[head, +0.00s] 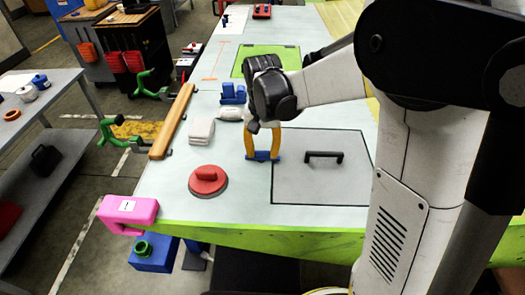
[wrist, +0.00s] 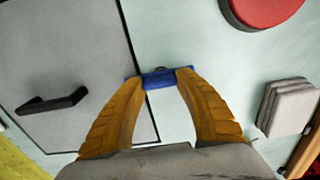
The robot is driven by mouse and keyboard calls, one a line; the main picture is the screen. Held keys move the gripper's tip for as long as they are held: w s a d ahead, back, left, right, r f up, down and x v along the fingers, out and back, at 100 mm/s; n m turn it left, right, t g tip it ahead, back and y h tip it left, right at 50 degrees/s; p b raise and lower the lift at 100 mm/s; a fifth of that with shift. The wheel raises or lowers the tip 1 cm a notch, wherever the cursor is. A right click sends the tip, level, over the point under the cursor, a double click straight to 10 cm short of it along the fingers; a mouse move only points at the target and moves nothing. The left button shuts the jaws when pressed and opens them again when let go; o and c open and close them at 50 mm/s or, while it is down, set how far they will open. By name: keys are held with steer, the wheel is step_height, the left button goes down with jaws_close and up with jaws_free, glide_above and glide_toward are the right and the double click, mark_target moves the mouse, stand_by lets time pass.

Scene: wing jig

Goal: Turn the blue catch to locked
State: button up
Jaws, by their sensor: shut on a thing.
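The blue catch (head: 262,156) lies on the pale table top at the left edge of a grey square panel (head: 305,180) with a black handle (head: 324,156). My gripper (head: 262,152) points down over the catch, its two yellow fingers on either side of it. In the wrist view the catch (wrist: 160,78) sits between the fingertips of my gripper (wrist: 161,80), which are shut on it. The finger pads hide parts of the catch. Its locked or unlocked marking cannot be made out.
A red round knob plate (head: 208,181) and a stack of grey-white pads (head: 200,130) lie left of my gripper. A pink clamp (head: 128,212) sits on the table's near left corner. A wooden bar (head: 172,121) runs along the left edge. Blue blocks (head: 233,94) stand behind.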

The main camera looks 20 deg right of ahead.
steer(key=o, duration=1.2)
step_height(320, 180, up, 12)
